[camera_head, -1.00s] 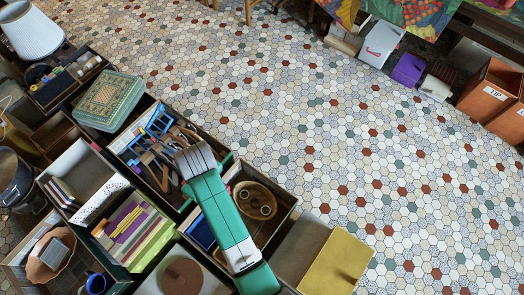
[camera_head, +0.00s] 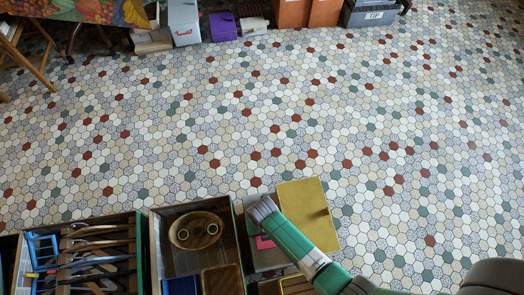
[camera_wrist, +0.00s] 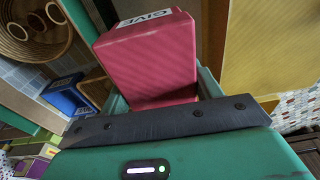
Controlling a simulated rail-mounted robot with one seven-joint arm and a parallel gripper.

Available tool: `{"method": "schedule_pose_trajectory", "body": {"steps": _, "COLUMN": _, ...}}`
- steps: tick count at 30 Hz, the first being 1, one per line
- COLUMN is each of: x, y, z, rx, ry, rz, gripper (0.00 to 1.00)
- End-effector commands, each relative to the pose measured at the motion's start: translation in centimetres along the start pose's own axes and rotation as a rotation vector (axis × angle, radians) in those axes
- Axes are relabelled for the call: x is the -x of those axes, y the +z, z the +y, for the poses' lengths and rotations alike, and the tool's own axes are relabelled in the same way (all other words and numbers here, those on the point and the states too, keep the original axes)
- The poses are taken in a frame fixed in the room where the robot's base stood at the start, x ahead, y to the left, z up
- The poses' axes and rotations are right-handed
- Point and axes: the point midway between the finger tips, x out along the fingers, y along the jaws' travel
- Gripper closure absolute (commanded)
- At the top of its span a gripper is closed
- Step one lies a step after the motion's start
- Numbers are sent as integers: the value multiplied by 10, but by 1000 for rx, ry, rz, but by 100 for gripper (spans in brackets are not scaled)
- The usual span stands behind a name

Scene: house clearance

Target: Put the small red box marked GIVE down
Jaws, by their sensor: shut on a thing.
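The small red box marked GIVE (camera_wrist: 150,62) is pinkish-red, with a white label on its far edge in the wrist view. My gripper (camera_wrist: 160,90) is shut on it, with green fingers at its sides. In the head view a bit of the box (camera_head: 263,242) shows beside my green arm; the fingers are hidden there. The box is over or in the narrow space between the basket drawer (camera_head: 152,262) and the yellow panel (camera_head: 307,206). I cannot tell whether it touches anything beneath.
A round wicker basket (camera_head: 197,231) and a blue box (camera_head: 180,286) are in the drawer on the left. A tool-filled drawer (camera_head: 97,222) is further left. Two orange crates (camera_head: 291,13) and a grey TIP bin (camera_head: 371,15) stand far off. The tiled floor between is clear.

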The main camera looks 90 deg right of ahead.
Motion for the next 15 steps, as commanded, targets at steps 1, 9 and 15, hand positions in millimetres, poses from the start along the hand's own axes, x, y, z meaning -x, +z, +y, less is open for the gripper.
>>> {"method": "schedule_pose_trajectory", "body": {"steps": 1, "x": -2, "y": -1, "z": -3, "rx": 13, "ry": -2, "rz": 0, "gripper": 62}}
{"method": "schedule_pose_trajectory", "body": {"steps": 9, "x": -44, "y": 4, "z": -4, "rx": 21, "ry": -3, "rz": 1, "gripper": 62}}
{"method": "schedule_pose_trajectory", "body": {"steps": 15, "x": -66, "y": 7, "z": -3, "rx": 21, "ry": -2, "rz": -1, "gripper": 62}}
